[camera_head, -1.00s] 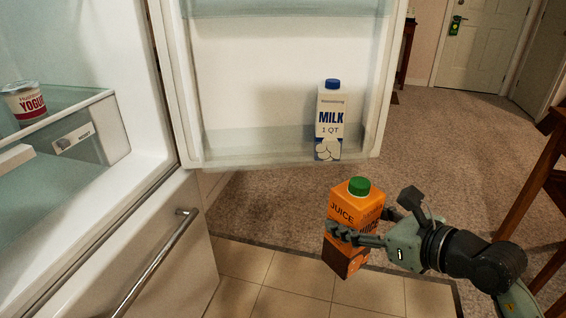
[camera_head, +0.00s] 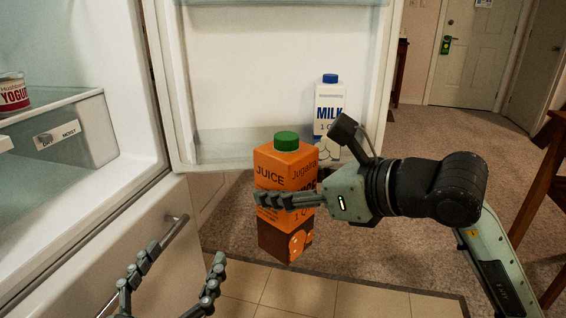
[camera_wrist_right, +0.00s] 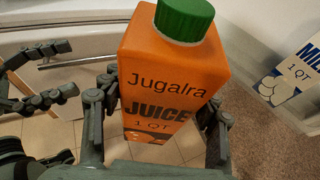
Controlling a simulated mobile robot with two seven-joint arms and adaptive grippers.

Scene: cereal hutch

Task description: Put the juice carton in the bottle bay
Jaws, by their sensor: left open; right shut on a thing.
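The orange juice carton (camera_head: 285,175) with a green cap is upright in my right gripper (camera_head: 290,200), which is shut on it. It is held in the air in front of the open fridge door's lower shelf. In the right wrist view the carton (camera_wrist_right: 165,85) fills the middle, between the fingers of my right gripper (camera_wrist_right: 160,110). The bottle bay (camera_head: 225,148) is the clear-fronted shelf low on the door. My left gripper (camera_head: 175,285) is open and empty at the bottom left, in front of the fridge's lower drawer. The carton and right hand hide part of the bay's front.
A milk carton (camera_head: 328,105) stands at the right end of the bay; it also shows in the right wrist view (camera_wrist_right: 292,72). The bay's left part looks clear. A yogurt cup (camera_head: 14,95) sits inside the fridge. The drawer handle (camera_head: 150,265) juts out near my left gripper.

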